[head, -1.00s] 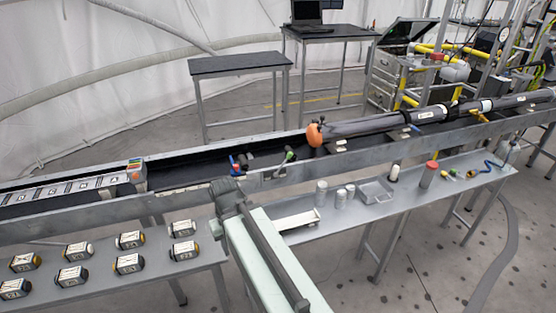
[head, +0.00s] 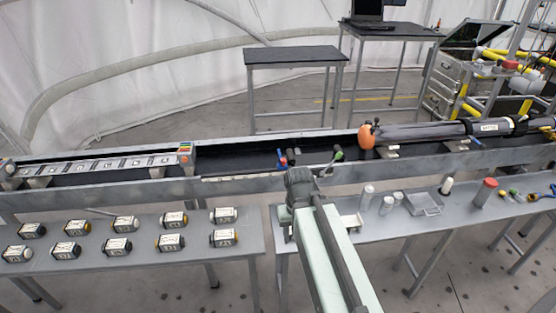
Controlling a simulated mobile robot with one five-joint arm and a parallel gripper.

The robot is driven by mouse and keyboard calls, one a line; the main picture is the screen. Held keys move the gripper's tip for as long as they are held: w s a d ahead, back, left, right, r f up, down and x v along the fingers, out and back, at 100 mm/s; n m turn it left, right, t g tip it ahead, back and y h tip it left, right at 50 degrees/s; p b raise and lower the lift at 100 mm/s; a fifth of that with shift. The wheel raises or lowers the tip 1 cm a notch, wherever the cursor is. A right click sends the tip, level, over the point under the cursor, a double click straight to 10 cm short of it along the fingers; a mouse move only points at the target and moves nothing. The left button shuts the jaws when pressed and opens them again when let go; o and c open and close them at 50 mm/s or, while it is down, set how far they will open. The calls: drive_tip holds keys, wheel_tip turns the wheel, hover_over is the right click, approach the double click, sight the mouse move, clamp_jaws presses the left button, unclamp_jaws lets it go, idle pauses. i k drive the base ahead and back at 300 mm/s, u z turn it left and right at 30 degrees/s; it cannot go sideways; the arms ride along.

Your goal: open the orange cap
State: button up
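The orange cap (head: 366,136) is a rounded orange piece on the left end of a long dark grey tube (head: 425,132), which lies in the rail trough at the right of the head view. It looks closed over the tube's end. My gripper (head: 300,175) is at the dark far end of my pale green arm, low and left of the cap and clearly apart from it. It overlaps the front wall of the trough in the picture. Its fingers are too small and dark to tell whether they are open, and no held thing shows.
Several small labelled blocks lie on the left front table (head: 190,265). Canisters and a tray (head: 422,204) stand on the right bench.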

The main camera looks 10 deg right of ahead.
sight(366, 134)
drive_tip(key=u, duration=1.9)
drive_tip(key=k, duration=1.2)
drive_tip(key=z, duration=1.25)
drive_tip(key=i, duration=1)
